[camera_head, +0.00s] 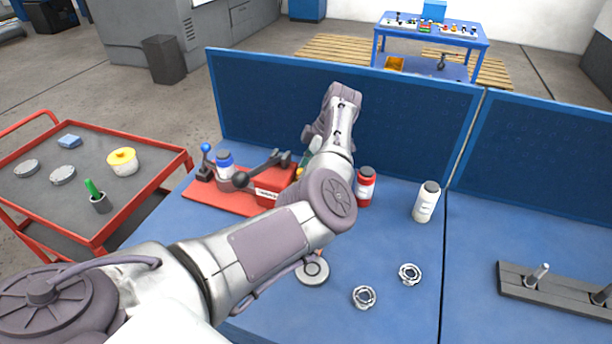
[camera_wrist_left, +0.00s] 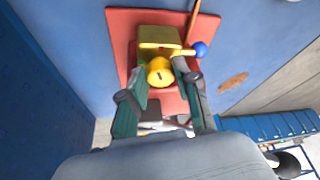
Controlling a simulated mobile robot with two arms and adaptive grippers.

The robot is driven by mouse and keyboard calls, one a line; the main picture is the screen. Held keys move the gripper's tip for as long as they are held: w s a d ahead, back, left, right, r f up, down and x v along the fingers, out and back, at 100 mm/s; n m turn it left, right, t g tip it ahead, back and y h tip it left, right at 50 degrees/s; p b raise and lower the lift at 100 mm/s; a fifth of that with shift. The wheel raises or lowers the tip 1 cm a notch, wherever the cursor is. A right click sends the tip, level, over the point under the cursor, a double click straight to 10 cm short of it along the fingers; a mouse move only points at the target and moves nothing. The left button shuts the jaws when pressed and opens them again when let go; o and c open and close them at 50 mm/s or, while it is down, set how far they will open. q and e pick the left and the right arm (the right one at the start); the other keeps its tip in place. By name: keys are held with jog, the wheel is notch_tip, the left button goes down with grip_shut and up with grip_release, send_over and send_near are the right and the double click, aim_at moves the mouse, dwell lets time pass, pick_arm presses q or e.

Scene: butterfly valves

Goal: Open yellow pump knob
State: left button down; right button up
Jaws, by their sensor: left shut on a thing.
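In the left wrist view a round yellow knob (camera_wrist_left: 160,75) sits on a yellow block (camera_wrist_left: 158,38). Both stand on a red base plate (camera_wrist_left: 118,30). My left gripper (camera_wrist_left: 161,66) has its two greenish fingers on either side of the knob and is shut on it. A short yellow lever with a blue ball (camera_wrist_left: 201,49) sticks out to the right of the block. In the head view my left arm reaches over the blue table and hides the knob and most of the gripper. My right gripper is in neither view.
In the head view a red vise-like device (camera_head: 270,187) with a black-ball lever stands left of my arm. A red bottle (camera_head: 366,187) and a white bottle (camera_head: 426,203) stand to the right. A blue panel (camera_head: 420,115) closes the table's back.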

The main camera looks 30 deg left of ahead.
pick_arm(q)
jog(key=c, duration=0.8)
grip_release()
jog(key=shift+c, duration=0.2)
jog(key=shift+r, duration=0.1)
jog(key=v, duration=1.2)
jog(key=shift+a, duration=0.1)
jog(key=shift+c, duration=0.3)
